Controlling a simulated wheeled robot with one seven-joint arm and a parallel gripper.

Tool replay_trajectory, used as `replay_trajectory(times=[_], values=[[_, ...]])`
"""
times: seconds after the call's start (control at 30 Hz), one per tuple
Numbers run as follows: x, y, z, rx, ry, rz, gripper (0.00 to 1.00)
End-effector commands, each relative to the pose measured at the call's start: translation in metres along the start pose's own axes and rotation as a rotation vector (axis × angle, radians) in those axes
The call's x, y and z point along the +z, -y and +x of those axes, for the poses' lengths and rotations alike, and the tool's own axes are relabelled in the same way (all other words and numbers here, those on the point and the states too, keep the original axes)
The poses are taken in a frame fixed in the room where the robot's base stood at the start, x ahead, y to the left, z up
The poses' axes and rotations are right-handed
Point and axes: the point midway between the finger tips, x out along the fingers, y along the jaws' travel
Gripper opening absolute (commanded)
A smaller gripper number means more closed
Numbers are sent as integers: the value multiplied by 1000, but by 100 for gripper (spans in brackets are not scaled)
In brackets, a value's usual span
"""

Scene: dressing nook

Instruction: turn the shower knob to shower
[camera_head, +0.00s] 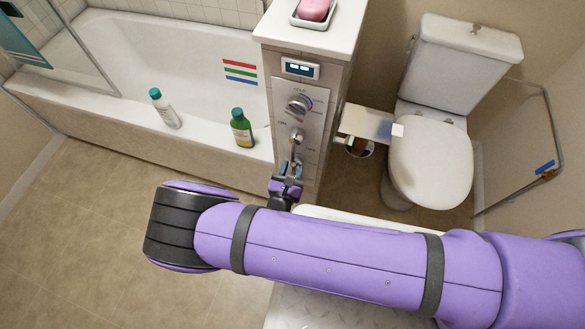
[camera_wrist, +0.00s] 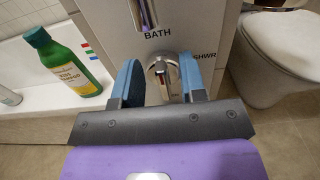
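The shower knob is the lower, chrome knob (camera_head: 297,136) on the grey panel on the tiled pillar. In the wrist view the knob (camera_wrist: 161,67) has "BATH" printed above it and "SHWR" to its right. Its lever points down in that view, toward a label partly hidden by my gripper. In the wrist view my gripper (camera_wrist: 160,78) is open, with one blue finger on each side of the knob. I cannot tell whether either finger touches it.
An upper dial (camera_head: 298,104) and a small display (camera_head: 300,68) are above the knob. Pink soap (camera_head: 313,10) sits on top. A green bottle (camera_head: 241,128) and a white bottle (camera_head: 164,108) stand on the bathtub (camera_head: 130,130) edge. A toilet (camera_head: 432,160) is right.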

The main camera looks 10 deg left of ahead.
Motion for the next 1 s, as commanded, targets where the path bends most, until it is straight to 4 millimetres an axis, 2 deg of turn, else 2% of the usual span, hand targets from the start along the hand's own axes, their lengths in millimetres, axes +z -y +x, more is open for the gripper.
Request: replay_trajectory(times=[0.27, 0.43, 0.47, 0.77, 1.0], values=[[0, 0, 2, 0, 0, 0, 38], [0, 0, 1, 0, 0, 0, 2], [0, 0, 1, 0, 0, 0, 0], [0, 0, 1, 0, 0, 18, 0], [0, 3, 1, 0, 0, 125, 0]])
